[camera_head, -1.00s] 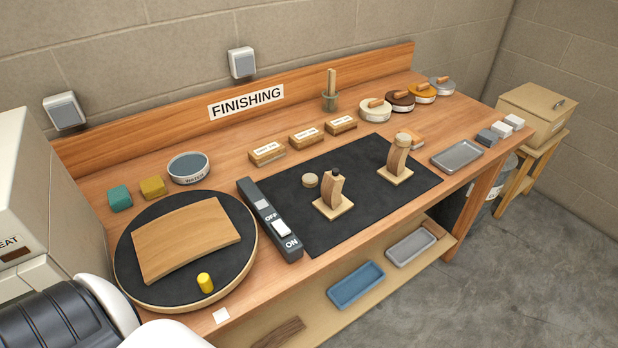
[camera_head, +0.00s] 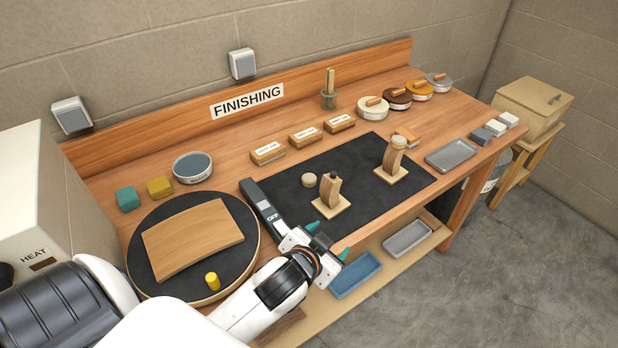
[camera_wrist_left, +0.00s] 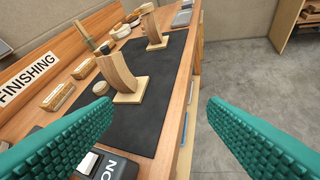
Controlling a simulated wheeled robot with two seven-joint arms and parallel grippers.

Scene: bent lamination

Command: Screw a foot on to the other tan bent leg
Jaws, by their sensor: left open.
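A tan bent leg (camera_head: 332,190) stands on a square base on the black mat (camera_head: 284,192), with a dark stub on top. A loose round tan foot (camera_head: 309,180) lies on the mat just left of it. My left gripper (camera_head: 328,240) is open and empty, apart from the near leg, by the bench's front edge. In the left wrist view the near leg (camera_wrist_left: 118,74) is ahead between the teal fingers, and the far leg (camera_wrist_left: 152,28) is beyond it. My right gripper is out of view.
A dark switch bar (camera_head: 258,202) lies between the mat and the round turntable (camera_head: 250,222), which holds a curved panel (camera_head: 190,243) and a yellow peg (camera_head: 212,281). Labelled blocks and lidded tins line the back. A grey tray (camera_head: 452,156) sits right of the mat.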

